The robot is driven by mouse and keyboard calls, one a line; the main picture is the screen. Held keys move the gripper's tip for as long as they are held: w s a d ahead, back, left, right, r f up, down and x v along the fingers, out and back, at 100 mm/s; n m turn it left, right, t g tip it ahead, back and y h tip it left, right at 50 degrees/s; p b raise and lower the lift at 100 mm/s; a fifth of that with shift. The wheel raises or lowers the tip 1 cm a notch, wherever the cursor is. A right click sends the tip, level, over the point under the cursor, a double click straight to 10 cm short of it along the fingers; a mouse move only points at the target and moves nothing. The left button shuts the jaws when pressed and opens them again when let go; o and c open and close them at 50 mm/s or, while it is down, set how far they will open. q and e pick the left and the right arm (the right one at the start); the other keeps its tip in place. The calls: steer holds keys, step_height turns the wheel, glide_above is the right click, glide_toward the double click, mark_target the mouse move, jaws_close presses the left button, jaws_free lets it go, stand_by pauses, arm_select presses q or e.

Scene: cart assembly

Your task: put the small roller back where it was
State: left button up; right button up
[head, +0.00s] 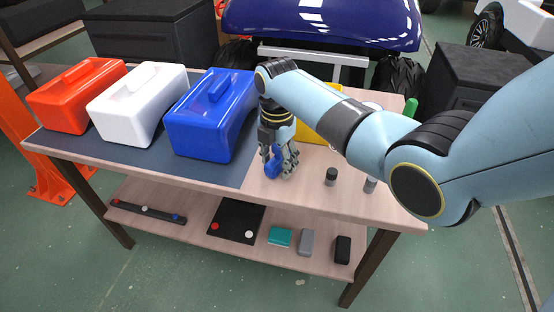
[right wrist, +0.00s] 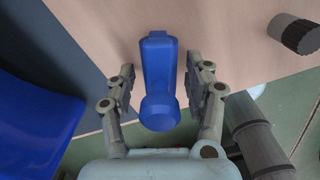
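My right gripper (head: 277,172) is low over the bare wood at the front of the table. A blue piece (head: 273,165) with a rounded end is between its fingers. In the right wrist view the blue piece (right wrist: 158,75) lies between the two fingers (right wrist: 159,78), with a narrow gap on each side, so the gripper looks open around it. A small dark cylinder (head: 331,176) stands on the table to the right; it shows grey with a black end in the right wrist view (right wrist: 297,34). I cannot tell which piece is the small roller. My left gripper is not in view.
Red (head: 77,100), white (head: 138,108) and blue (head: 212,120) boxes stand on the dark mat (head: 235,172) to the left. The lower shelf (head: 190,226) holds several small items. A yellow thing (head: 318,128) is behind my arm.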

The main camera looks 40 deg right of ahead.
step_height(320, 180, up, 12)
steer(key=shift+r+p, duration=0.15)
steer(key=shift+p, duration=0.95)
